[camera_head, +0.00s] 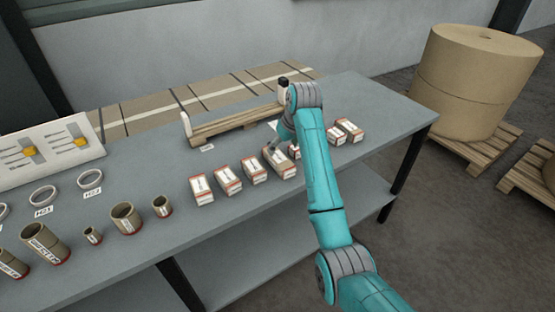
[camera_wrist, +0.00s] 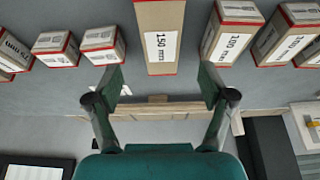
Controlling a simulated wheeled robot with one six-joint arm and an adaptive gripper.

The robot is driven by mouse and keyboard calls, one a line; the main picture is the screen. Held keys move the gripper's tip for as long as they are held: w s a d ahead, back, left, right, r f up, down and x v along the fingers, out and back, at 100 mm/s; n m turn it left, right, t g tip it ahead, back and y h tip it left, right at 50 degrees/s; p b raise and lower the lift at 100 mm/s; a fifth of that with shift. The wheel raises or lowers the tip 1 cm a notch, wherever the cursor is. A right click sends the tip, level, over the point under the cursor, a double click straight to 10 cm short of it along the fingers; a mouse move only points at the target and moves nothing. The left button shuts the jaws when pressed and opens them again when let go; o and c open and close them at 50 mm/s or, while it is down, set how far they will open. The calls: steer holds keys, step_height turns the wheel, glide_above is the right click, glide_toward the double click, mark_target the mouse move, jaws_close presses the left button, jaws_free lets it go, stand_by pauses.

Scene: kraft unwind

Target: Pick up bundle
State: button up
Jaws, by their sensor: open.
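Several kraft-brown bundles with red edges and white labels stand in a row on the grey table. A longer bundle marked 150 (camera_wrist: 160,35) lies ahead in the wrist view, in line with the gap between my fingers. In the head view a bundle (camera_head: 280,166) sits just under my gripper (camera_head: 278,141), partly hidden by it. In the wrist view my gripper (camera_wrist: 161,83) is open and empty, with one finger to each side of the 150 bundle's line. I cannot tell whether the fingers reach beside it.
Neighbouring bundles stand close by, one marked 100 (camera_wrist: 230,35) at right and a smaller one (camera_wrist: 102,42) at left. A wooden rack (camera_head: 235,123) lies behind the row. Cardboard tubes (camera_head: 127,218) and rings (camera_head: 90,180) stand at left. A large paper roll (camera_head: 470,85) is beyond the table.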

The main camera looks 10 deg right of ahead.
mark_target(278, 157)
steer(key=shift+x, duration=3.75)
steer(key=shift+a+r, duration=0.1)
jaws_close()
steer(key=shift+r, duration=0.1)
